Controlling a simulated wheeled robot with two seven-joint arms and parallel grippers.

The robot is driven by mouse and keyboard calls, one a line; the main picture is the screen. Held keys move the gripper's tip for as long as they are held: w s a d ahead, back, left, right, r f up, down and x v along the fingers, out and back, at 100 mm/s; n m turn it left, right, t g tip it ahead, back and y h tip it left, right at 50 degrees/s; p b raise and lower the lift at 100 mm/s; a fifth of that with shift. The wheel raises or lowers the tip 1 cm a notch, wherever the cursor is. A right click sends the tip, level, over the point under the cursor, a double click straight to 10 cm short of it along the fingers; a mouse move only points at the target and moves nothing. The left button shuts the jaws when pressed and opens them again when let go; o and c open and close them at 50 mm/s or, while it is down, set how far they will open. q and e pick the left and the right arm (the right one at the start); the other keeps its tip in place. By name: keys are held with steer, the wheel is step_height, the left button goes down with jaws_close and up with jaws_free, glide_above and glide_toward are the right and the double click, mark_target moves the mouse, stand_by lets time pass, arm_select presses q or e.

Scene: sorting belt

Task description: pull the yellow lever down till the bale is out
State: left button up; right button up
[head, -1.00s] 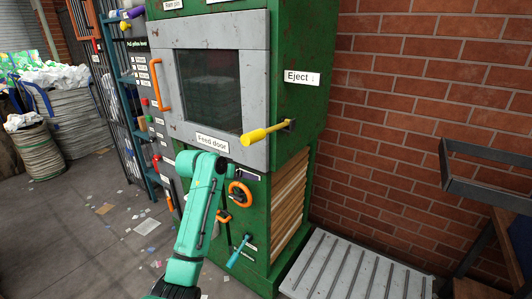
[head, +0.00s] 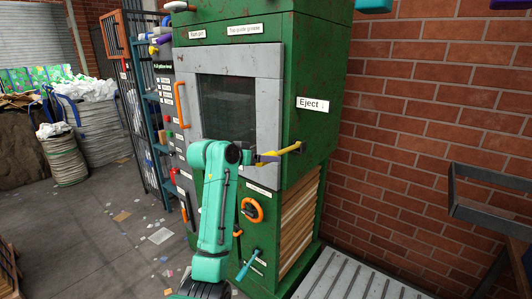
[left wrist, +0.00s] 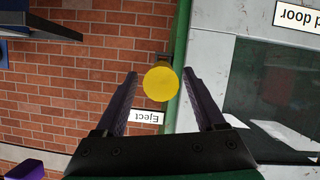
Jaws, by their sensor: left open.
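The yellow lever (head: 288,150) sticks out from the side of the green press, below a label reading "Eject" with a down arrow. In the left wrist view, its round end (left wrist: 161,84) points at the camera. My left gripper (head: 263,158) is open at the lever's outer end. In the left wrist view, the open jaws (left wrist: 160,73) have one finger on each side of the yellow end, with gaps between. A tan layered block (head: 301,222), seemingly the bale, shows in the press's lower side opening. My right gripper is not clearly in view.
The grey feed door (head: 268,115) with an orange handle (head: 181,104) is left of the lever. An orange ring (head: 253,210) and a teal handle (head: 249,264) sit below. A ribbed grey platform (head: 350,280) lies at the press's foot. Brick wall stands right.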

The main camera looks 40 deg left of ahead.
arm_select(q)
steer(key=shift+w+a+f, duration=0.1)
steer(key=shift+w+f, duration=0.25)
steer(key=shift+w, duration=0.3)
steer(key=shift+s+r, duration=0.1)
steer(key=shift+s, duration=0.05)
steer(key=c, duration=0.4)
jaws_close()
stand_by(0.4)
